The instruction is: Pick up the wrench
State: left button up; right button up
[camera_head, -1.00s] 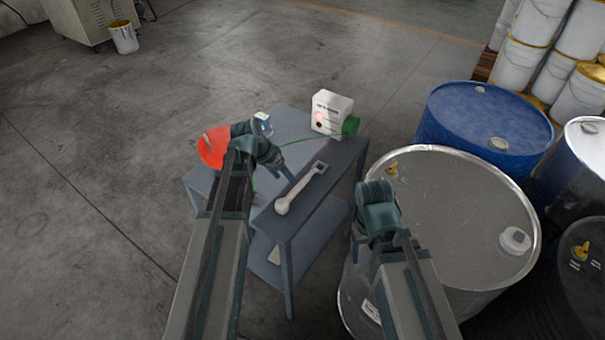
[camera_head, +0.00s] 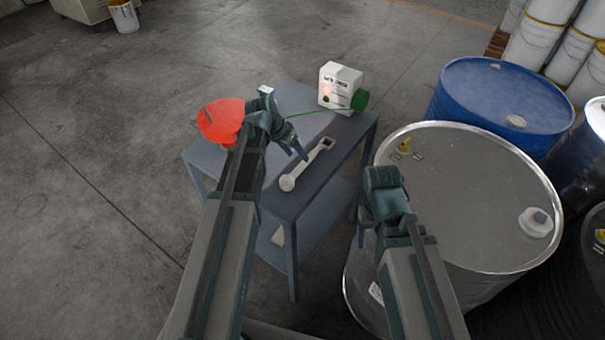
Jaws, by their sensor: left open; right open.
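The wrench (camera_head: 305,168) is pale grey and lies on the top of a blue-grey cart (camera_head: 325,190), with a rounded end toward me and a squarish open end farther away. My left gripper (camera_head: 297,150) is open and empty, just to the left of the wrench's far half and close to it. I cannot tell whether it touches the wrench. My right gripper (camera_head: 366,238) is at the front edge of the steel drum, right of the cart; its fingers are mostly hidden.
A white box-like container with a green cap (camera_head: 340,88) stands at the cart's back corner. A red round object (camera_head: 220,122) sits at its left, partly behind my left arm. A grey steel drum (camera_head: 470,200) and a blue drum (camera_head: 500,105) crowd the right. The left floor is clear.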

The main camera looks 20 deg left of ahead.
aim_at(302, 163)
pick_arm(q)
jog(key=shift+w+d+f, duration=0.2)
jog(key=shift+d+f, duration=0.05)
jog(key=shift+f, duration=0.4)
pick_arm(e)
jog(key=shift+f, duration=0.7)
pick_arm(q)
jog(key=shift+f, duration=0.1)
jog(key=b+x, duration=0.4)
jog(key=b, duration=0.1)
jog(key=shift+w+a+f, duration=0.1)
jog(key=shift+a+f, duration=0.1)
jog(key=shift+f, duration=0.2)
jog(key=shift+w+d+f, duration=0.1)
jog(key=shift+d+f, duration=0.05)
jog(key=shift+f, duration=0.05)
jog(key=shift+r, duration=0.1)
pick_arm(e)
notch_tip(302, 163, down, 5)
jog(key=shift+r, duration=0.1)
pick_arm(q)
grip_shut()
